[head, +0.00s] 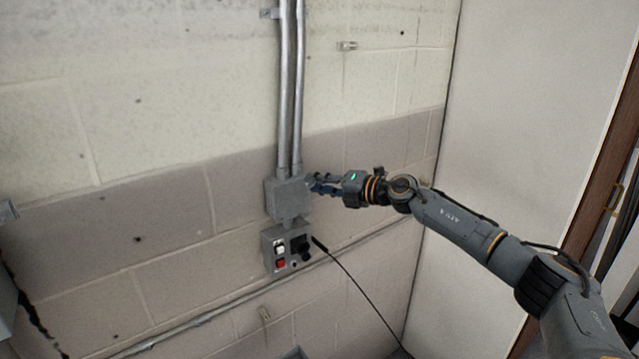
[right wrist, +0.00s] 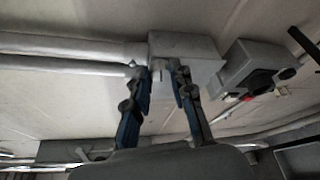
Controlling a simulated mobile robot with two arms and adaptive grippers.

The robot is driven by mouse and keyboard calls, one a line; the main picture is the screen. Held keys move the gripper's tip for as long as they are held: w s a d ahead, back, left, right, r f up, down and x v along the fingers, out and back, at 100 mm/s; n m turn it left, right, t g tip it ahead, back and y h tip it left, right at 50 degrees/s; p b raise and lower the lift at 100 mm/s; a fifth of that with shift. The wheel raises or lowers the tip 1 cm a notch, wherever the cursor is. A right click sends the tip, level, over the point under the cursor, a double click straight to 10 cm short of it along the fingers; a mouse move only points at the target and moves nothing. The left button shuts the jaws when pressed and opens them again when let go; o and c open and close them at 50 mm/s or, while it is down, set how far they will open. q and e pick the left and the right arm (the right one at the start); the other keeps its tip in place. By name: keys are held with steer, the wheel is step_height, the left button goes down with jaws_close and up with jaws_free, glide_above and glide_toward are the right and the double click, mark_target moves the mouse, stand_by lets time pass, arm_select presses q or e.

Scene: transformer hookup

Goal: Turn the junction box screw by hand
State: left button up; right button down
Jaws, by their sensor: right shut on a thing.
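The grey junction box (head: 286,201) is fixed on the wall below two metal conduits in the head view. It also shows at the top middle of the right wrist view (right wrist: 185,47). My right gripper (head: 311,184) reaches in from the right, with its fingertips at the right side of the box. In the right wrist view its two blue-and-black fingers (right wrist: 161,72) stand on either side of a small part at the box. It is shut on that part, which looks like the screw, mostly hidden between the fingertips. My left gripper is not in view.
A control box (head: 287,247) with a white and a red button and a black knob sits just below. A black cable (head: 345,271) hangs from near it. Two conduits (head: 291,90) run upward. A pale panel (head: 530,150) stands at the right.

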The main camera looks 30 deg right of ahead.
steer(key=shift+a+r+n+g+h+b, duration=0.15)
steer(key=shift+n+h+b, duration=0.5)
steer(key=shift+n, duration=0.5)
steer(key=shift+a+r+n+g+h+b, duration=0.15)
steer(key=shift+n+h+b, duration=0.5)
steer(key=shift+n, duration=0.45)
steer(key=shift+a+r+n+g+h+b, duration=0.15)
steer(key=shift+n+h+b, duration=0.5)
steer(key=shift+n, duration=0.5)
steer(key=shift+h, duration=0.25)
steer(key=c, duration=1.1)
jaws_free()
steer(key=shift+f, duration=0.15)
steer(key=shift+c, duration=0.2)
steer(key=v, duration=1.2)
